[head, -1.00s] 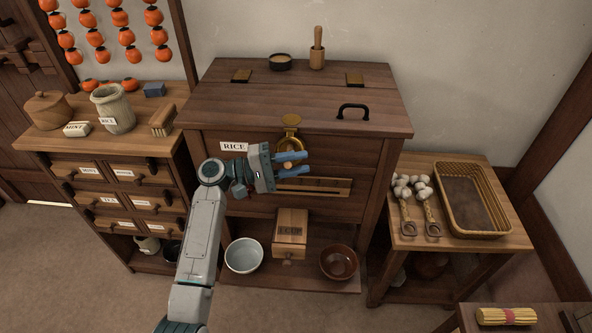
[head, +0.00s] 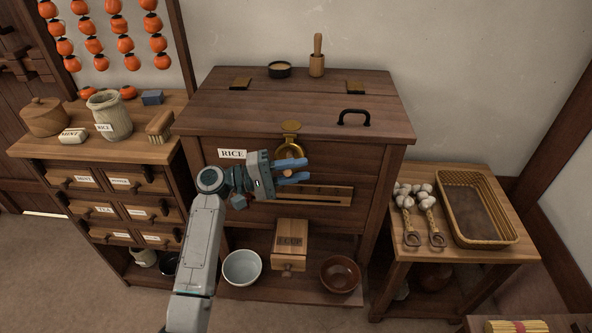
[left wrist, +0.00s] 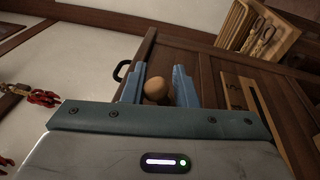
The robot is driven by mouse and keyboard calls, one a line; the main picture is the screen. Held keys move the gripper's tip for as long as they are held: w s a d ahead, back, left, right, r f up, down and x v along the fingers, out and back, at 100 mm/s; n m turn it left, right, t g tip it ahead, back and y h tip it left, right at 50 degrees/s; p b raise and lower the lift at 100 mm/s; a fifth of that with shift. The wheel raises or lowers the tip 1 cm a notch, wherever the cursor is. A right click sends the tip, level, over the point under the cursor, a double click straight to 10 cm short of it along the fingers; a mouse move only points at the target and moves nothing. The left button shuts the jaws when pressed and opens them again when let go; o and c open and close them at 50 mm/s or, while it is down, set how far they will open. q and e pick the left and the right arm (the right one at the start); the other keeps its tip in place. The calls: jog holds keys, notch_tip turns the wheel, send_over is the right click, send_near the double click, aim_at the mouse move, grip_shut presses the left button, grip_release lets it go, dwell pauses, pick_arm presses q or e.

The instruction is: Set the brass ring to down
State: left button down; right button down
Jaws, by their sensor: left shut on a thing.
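The brass ring (head: 290,149) hangs from a brass plate (head: 290,127) on the front of the large wooden chest, right of the RICE label. Its lower part is partly hidden behind my gripper. My left gripper (head: 292,171) is just below and in front of the ring. Its blue fingers are shut on a round wooden knob (head: 287,174), which also shows between the fingers in the left wrist view (left wrist: 156,89). The knob is beside a pale slotted strip (head: 325,194) on the chest front. The ring cannot be made out in the left wrist view. My right gripper is not in view.
The chest lid (head: 260,105) has a black handle (head: 353,117). Below are a pale bowl (head: 242,268), a small wooden box (head: 290,242) and a brown bowl (head: 340,273). A drawer cabinet (head: 110,185) stands left; a side table with a basket (head: 474,205) stands right.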

pick_arm(q)
jog(key=c, duration=1.3)
grip_release()
jog(key=shift+r, duration=0.1)
jog(key=shift+a, duration=0.15)
jog(key=shift+s+a+f, duration=0.1)
jog(key=shift+a+f, duration=0.1)
jog(key=shift+a, duration=0.1)
jog(key=shift+b+v, duration=1.35)
jog(key=shift+v, duration=3.65)
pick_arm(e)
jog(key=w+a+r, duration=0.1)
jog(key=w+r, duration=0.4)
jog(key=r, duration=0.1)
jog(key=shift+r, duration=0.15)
pick_arm(q)
jog(key=shift+r, duration=0.15)
